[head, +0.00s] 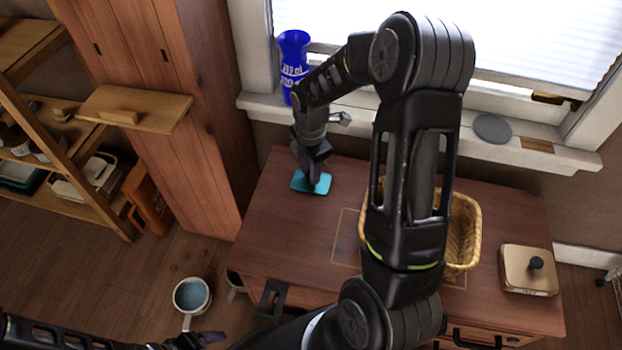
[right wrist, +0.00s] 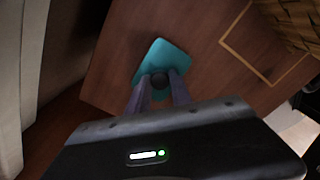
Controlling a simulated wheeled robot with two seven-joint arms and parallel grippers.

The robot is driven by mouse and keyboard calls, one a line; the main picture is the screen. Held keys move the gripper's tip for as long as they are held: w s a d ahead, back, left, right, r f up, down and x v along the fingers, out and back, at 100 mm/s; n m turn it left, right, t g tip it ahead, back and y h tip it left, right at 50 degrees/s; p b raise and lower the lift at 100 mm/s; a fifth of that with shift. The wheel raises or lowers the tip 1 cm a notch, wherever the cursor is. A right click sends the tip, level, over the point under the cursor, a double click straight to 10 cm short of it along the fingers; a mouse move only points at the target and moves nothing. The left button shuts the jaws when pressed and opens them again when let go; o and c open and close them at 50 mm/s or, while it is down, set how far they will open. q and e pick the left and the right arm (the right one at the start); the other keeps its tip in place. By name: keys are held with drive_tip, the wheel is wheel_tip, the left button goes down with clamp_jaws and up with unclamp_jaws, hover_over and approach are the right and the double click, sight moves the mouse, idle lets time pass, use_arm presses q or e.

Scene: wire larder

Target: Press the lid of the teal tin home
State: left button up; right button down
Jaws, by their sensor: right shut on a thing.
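The teal lid (head: 299,182) is at the back left of the wooden cabinet top, and it also shows in the right wrist view (right wrist: 153,57). My right gripper (head: 315,176) points down at it and is shut on its dark round knob (right wrist: 158,80). The fingers stand on either side of the knob. How much of the teal tin's body is under the lid, and whether the lid is fully seated, I cannot tell. My left gripper (head: 196,341) is low at the left, away from the tin; its jaws are too dark and small to judge.
A beige tin with a dark knob (head: 527,272) is at the right end. A blue cup (head: 293,58) and a grey disc (head: 492,128) are on the windowsill.

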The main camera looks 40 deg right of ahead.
sight(307, 173)
use_arm(q)
wheel_tip(307, 173, up, 2)
drive_tip(key=shift+r+p, duration=0.2)
drive_tip(key=shift+p, duration=1)
use_arm(e)
wheel_tip(307, 173, up, 10)
drive_tip(key=w+a+r+m, duration=0.5)
drive_tip(key=a+r+m, duration=0.1)
drive_tip(key=a+m, duration=0.2)
drive_tip(key=w+a+r+m, duration=0.5)
drive_tip(key=a+r+m, duration=0.1)
drive_tip(key=a+m, duration=0.2)
drive_tip(key=shift+a+r+m, duration=0.25)
drive_tip(key=shift+a+m, duration=0.15)
drive_tip(key=shift+a, duration=0.4)
use_arm(q)
drive_tip(key=shift+c, duration=0.3)
use_arm(e)
drive_tip(key=shift+w, duration=0.1)
